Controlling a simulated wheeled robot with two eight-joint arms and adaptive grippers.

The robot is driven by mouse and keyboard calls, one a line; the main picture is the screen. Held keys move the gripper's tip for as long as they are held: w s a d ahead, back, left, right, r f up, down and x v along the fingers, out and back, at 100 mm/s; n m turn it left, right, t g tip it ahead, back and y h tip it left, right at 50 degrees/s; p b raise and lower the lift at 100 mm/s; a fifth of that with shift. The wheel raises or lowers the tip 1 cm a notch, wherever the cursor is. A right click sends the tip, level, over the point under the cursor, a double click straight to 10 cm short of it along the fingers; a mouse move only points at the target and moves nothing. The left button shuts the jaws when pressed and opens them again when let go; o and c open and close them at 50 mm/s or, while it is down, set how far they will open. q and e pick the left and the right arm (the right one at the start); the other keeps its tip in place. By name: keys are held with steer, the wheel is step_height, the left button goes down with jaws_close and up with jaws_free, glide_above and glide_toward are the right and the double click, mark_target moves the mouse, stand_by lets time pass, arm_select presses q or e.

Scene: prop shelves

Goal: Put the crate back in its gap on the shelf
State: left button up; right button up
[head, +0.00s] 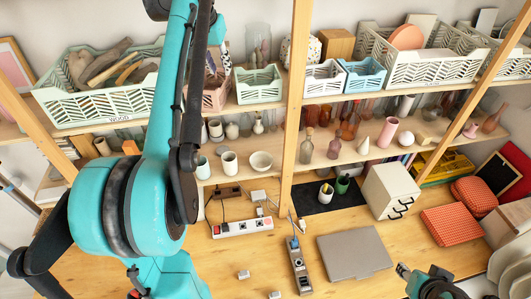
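Several slatted crates stand on the top shelf: a large mint crate (95,108) of driftwood-like pieces at left, a pink crate (216,98), a small mint crate (258,86), a white crate (323,82), a blue crate (364,80) and a large pale crate (432,70) at right. I cannot tell which is the task's crate. My teal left arm covers the shelf between the large mint crate and the pink one, so any gap there is hidden. My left gripper (186,18) is at the top edge, its fingers unclear. My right gripper (404,271) is partly in view at bottom right.
Wooden posts (297,95) divide the shelves. The lower shelf (340,152) holds bottles, cups and a bowl. On the desk are power strips (242,228), a closed grey laptop (354,254), a white drawer box (389,190) and red patterned boxes (452,225).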

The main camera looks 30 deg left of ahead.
arm_select(q)
steer(key=s+d+f+m+t, duration=0.1)
steer(key=s+d+f, duration=0.3)
steer(key=d, duration=0.5)
steer(key=s+d+f+m, duration=0.1)
steer(key=s+d+f, duration=0.1)
steer(key=d+f, duration=0.55)
steer(key=s+d+f+m+t+h, duration=0.1)
steer(key=s+d+f, duration=1)
steer(key=f, duration=0.3)
steer(key=shift+s+d+f+t, duration=0.25)
steer(key=shift+s+f+t, duration=0.05)
steer(key=shift+f+t, duration=0.1)
